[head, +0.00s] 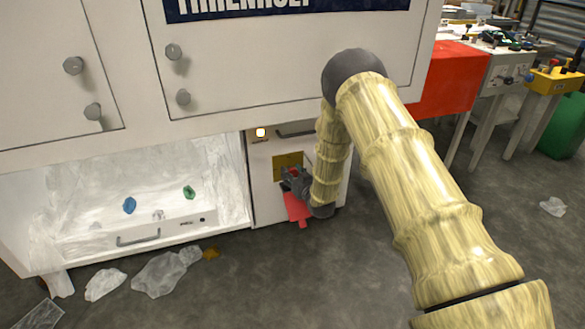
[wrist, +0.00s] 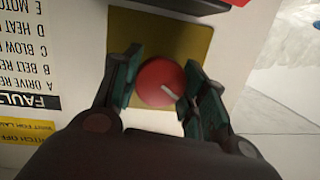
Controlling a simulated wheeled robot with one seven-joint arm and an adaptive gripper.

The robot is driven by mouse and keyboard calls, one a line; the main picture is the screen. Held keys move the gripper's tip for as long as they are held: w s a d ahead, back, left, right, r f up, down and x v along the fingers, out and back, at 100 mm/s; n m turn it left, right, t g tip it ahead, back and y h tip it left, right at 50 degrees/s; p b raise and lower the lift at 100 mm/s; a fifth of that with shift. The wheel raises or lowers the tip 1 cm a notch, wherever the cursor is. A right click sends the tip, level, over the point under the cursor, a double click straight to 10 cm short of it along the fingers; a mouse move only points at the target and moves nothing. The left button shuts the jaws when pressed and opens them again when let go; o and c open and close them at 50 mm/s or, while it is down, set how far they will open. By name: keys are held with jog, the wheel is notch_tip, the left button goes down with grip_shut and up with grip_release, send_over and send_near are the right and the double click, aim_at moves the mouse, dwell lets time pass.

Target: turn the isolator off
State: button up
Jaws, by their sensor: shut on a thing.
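The isolator is a round red knob (wrist: 162,82) with a white pointer line, on a yellow plate (wrist: 192,30). The pointer slants toward the lower right in the wrist view. My gripper (wrist: 162,88) has one finger on each side of the knob and is shut on it. In the head view my gripper (head: 295,180) is at the yellow plate (head: 287,160) on the lower white cabinet panel. The knob is hidden there behind my gripper. A red tag-like piece (head: 298,208) hangs below my gripper.
A lit amber lamp (head: 260,132) sits above the plate. A fault list label (wrist: 40,60) is beside it. An open bay with crumpled film (head: 205,165) lies to the left. Loose film (head: 160,275) is on the floor. Cabinet doors with knobs (head: 173,52) are above.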

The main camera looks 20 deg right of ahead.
jog(key=n+p, duration=0.2)
jog(key=n, duration=0.1)
jog(key=shift+h, duration=0.4)
jog(key=shift+n+h+p, duration=0.4)
jog(key=shift+n+p, duration=0.35)
jog(key=shift+n, duration=0.45)
jog(key=o, duration=1)
jog(key=shift+f, duration=0.1)
jog(key=shift+o, duration=0.2)
jog(key=shift+s, duration=0.1)
jog(key=s+r, duration=0.2)
jog(key=s, duration=0.9)
jog(key=shift+s+d+r, duration=0.2)
jog(key=shift+s, duration=0.1)
jog(key=shift+f, duration=0.1)
